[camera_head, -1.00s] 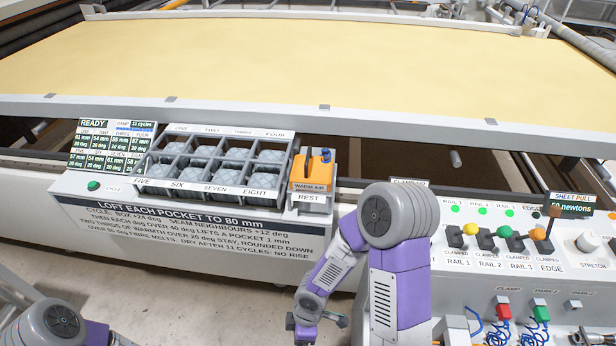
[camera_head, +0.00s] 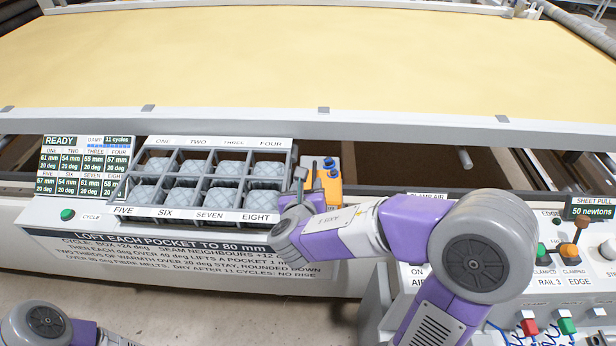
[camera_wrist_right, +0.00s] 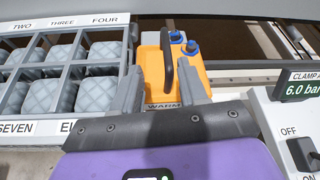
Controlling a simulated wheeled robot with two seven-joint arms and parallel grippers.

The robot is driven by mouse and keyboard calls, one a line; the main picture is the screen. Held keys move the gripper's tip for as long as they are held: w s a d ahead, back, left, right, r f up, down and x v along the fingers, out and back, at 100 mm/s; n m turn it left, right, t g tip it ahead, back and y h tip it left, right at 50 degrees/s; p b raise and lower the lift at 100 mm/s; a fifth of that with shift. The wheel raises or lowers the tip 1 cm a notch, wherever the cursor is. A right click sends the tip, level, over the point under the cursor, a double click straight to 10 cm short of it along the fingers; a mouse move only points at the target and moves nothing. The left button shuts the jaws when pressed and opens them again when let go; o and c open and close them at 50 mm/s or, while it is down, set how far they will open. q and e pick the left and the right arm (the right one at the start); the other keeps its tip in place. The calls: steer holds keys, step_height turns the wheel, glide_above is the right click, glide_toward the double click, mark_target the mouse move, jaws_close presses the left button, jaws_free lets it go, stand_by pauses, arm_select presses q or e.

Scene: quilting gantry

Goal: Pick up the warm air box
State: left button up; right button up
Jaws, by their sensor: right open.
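The warm air box (camera_head: 330,187) is orange, with a black handle and blue knobs on top. It stands at the right end of the pocket tray, partly hidden behind my right gripper in the head view. It shows more fully in the right wrist view (camera_wrist_right: 204,84), where its black handle (camera_wrist_right: 167,62) runs lengthwise. My right gripper (camera_head: 308,187) is open and empty close to the box's near side. In the right wrist view its fingers (camera_wrist_right: 162,85) appear left and right of the handle's near end. I cannot tell whether they touch the box. My left gripper is out of view.
The pocket tray (camera_head: 183,211) with several quilted pads lies directly left of the box. A display panel (camera_head: 84,165) stands further left. The control console (camera_head: 548,285) with levers is to the right. The gantry rail (camera_head: 400,128) runs behind the box.

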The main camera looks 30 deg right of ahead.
mark_target(314, 177)
steer(key=shift+x, duration=0.85)
steer(key=x, duration=0.2)
steer(key=d+b+x, duration=0.1)
steer(key=x, duration=0.2)
steer(key=shift+s+r, duration=0.15)
steer(key=shift+s, duration=0.05)
steer(key=shift+a, duration=0.1)
jaws_close()
stand_by(0.4)
